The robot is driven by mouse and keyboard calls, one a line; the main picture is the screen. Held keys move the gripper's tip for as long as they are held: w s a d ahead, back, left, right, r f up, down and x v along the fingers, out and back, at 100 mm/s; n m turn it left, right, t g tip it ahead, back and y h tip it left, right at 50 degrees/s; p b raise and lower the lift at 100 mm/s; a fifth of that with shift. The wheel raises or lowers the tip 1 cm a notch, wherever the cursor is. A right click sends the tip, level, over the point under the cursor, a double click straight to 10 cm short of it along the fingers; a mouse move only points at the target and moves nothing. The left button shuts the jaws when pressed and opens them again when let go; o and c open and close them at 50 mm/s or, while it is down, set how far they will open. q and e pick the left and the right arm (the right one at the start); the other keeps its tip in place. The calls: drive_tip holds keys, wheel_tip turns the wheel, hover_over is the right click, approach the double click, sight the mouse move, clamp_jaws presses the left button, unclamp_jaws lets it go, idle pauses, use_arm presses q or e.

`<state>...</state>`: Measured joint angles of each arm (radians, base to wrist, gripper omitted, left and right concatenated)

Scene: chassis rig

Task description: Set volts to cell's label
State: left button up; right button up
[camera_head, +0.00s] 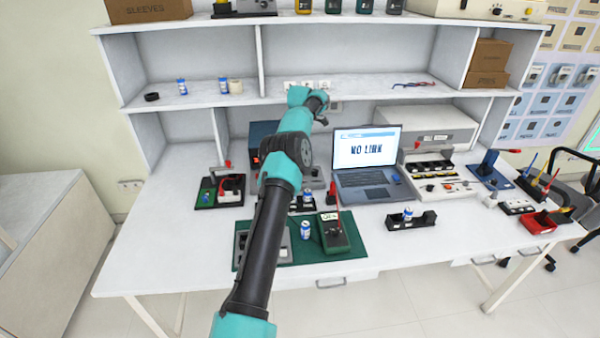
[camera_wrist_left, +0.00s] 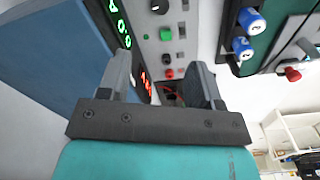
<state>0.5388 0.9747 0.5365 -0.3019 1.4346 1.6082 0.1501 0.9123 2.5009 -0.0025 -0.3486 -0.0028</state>
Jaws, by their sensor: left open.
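The bench supply (camera_wrist_left: 85,50) is a blue box with a grey front panel. In the left wrist view it shows green digits (camera_wrist_left: 120,22), red digits (camera_wrist_left: 147,82), a black knob (camera_wrist_left: 160,6) and a green button (camera_wrist_left: 166,34). In the head view my arm hides most of the supply (camera_head: 263,130). My left gripper (camera_wrist_left: 162,68) is open and empty, with its fingers in front of the panel. Blue-and-white cells stand on the green mat (camera_head: 305,230), in a holder behind it (camera_head: 307,197) and in a black holder (camera_head: 407,213). My right gripper is out of view.
A green multimeter (camera_head: 335,232) lies on the mat (camera_head: 350,253). A laptop (camera_head: 368,162) reading "NO LINK" stands to the right of my arm. The front right bench top is partly clear.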

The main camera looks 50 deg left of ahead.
use_arm(q)
wheel_tip(320, 180, down, 16)
drive_tip(key=shift+w+f, duration=0.1)
idle(0.5)
drive_tip(key=shift+c, duration=0.2)
drive_tip(key=c, duration=0.9)
